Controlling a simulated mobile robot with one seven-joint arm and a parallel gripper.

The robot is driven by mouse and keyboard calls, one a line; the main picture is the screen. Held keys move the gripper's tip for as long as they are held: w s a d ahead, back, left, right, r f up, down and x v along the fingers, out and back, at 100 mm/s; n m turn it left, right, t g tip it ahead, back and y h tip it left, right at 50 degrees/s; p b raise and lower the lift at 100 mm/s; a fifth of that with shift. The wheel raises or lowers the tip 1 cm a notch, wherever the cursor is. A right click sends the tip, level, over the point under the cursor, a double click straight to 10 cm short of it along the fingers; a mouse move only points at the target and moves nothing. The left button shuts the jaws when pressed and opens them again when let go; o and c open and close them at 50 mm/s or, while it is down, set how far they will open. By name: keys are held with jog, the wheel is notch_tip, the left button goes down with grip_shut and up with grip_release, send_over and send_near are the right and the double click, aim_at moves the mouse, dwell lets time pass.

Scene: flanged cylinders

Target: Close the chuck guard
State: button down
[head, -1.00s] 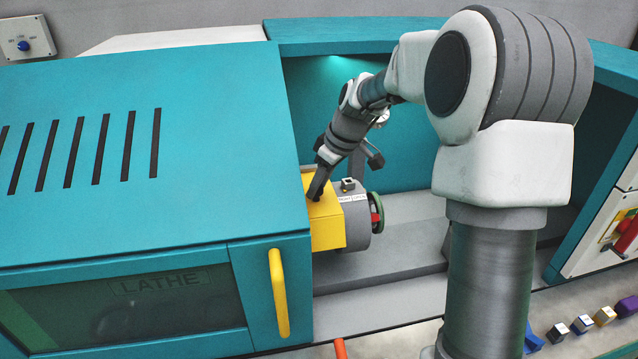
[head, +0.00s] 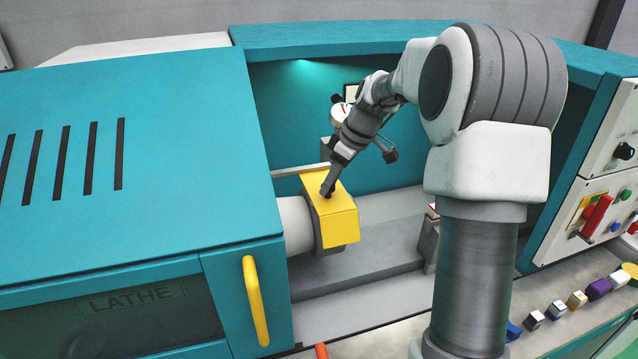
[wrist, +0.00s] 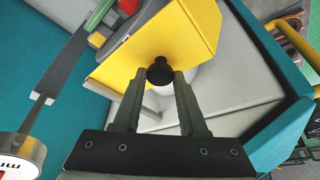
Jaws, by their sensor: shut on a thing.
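The yellow chuck guard (head: 331,219) sits in the lathe's open bay in the head view, with a grey band along its left side. It also shows in the wrist view (wrist: 195,35). A black round knob (wrist: 160,71) sticks out of the guard. My gripper (wrist: 160,78) is shut on this knob, one finger on each side. In the head view my gripper (head: 327,190) reaches down onto the guard's top from the upper right. A pale spindle cylinder (head: 297,225) shows left of the guard. The guard hides most of the chuck in the head view.
The teal sliding door (head: 130,180) with a yellow handle (head: 256,300) stands left of the bay. A control panel (head: 600,215) is at right. Several small coloured parts lie on the front ledge (head: 500,325). The grey bed right of the guard is largely clear.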

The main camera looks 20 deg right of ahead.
jog(key=shift+c, duration=2.3)
grip_release()
jog(key=shift+r, duration=0.1)
jog(key=v, duration=1.7)
jog(key=shift+r, duration=0.15)
